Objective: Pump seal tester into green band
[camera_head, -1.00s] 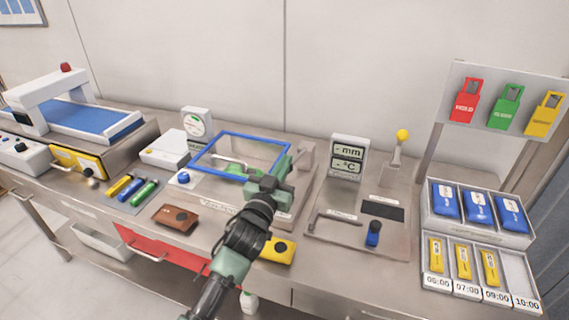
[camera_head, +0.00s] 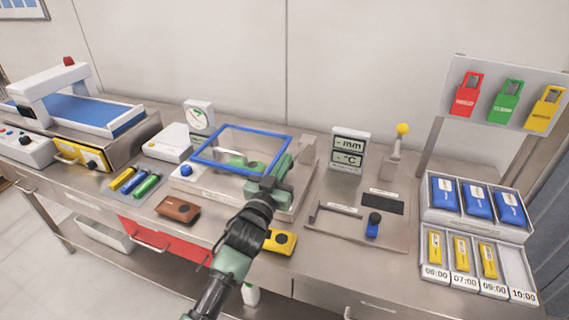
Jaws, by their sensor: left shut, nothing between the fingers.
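The seal tester has a blue-framed clear lid (camera_head: 196,159) on a metal base in the middle of the bench. A dial gauge (camera_head: 199,117) with a white face and a green band stands behind it at the left. Its needle is too small to read. A blue knob (camera_head: 186,170) sits at the base's left front corner. My left gripper (camera_head: 243,160) is shut and empty, at the tester over or against the lid area. Whether it touches the tester I cannot tell. My right gripper is not in view.
A brown wallet-like case (camera_head: 177,209) and a yellow device (camera_head: 281,241) lie along the front edge. A station with a blue knob (camera_head: 373,224) and a yellow-ball lever (camera_head: 402,130) stands to the right. Blue packs (camera_head: 478,202) fill a rack further right.

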